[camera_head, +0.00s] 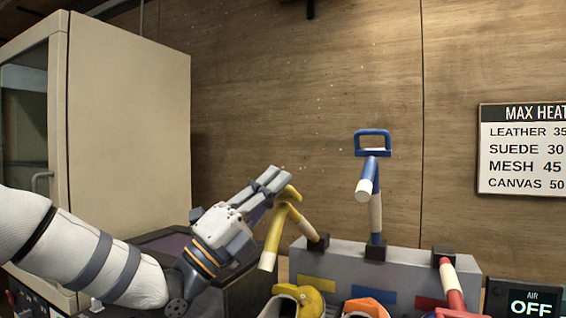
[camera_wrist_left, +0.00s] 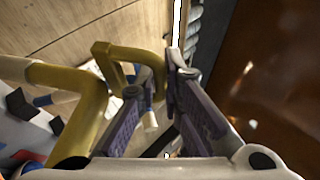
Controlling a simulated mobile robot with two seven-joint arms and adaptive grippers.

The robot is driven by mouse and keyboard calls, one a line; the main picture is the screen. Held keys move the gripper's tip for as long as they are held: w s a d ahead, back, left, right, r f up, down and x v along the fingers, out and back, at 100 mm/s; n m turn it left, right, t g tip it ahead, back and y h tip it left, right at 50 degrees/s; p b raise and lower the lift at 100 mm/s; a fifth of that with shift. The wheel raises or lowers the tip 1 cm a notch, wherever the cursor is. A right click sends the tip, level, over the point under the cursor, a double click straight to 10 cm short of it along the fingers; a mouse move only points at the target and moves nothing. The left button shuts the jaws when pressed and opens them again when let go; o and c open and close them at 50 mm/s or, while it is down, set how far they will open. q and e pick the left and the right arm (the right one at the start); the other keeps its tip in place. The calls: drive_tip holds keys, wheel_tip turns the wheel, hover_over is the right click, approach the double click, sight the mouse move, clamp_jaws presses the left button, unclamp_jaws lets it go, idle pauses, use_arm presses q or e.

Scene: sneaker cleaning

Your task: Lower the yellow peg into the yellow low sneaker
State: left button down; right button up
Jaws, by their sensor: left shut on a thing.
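The yellow peg (camera_head: 273,240) hangs from a cream arm on the left mount of the grey stand. Its free end points down and sits above and left of the yellow low sneaker (camera_head: 318,285), apart from it. The sneaker is cut off by the bottom edge, and its pale opening faces up. My left gripper (camera_head: 275,184) is shut on the peg's yellow handle at the top. In the left wrist view the handle loop (camera_wrist_left: 105,62) runs between the fingers (camera_wrist_left: 162,85). The sneaker cannot be made out there. My right gripper is out of view.
The grey stand (camera_head: 400,262) also carries a blue peg (camera_head: 370,178), raised, and a red peg (camera_head: 450,282), low. An orange shoe (camera_head: 368,306) is at the bottom edge. A display (camera_head: 527,302) reads AIR OFF. A beige cabinet (camera_head: 130,120) stands left.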

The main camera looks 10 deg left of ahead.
sight(268, 245)
use_arm(q)
drive_tip(key=shift+s+a+f+m+h, duration=0.15)
drive_tip(key=shift+s+f+m+h, duration=0.3)
drive_tip(key=shift+f, duration=0.3)
drive_tip(key=shift+s+a+f+m+h, duration=0.1)
drive_tip(key=shift+s+f+m+h, duration=0.3)
drive_tip(key=shift+f, duration=0.3)
drive_tip(key=shift+g, duration=0.3)
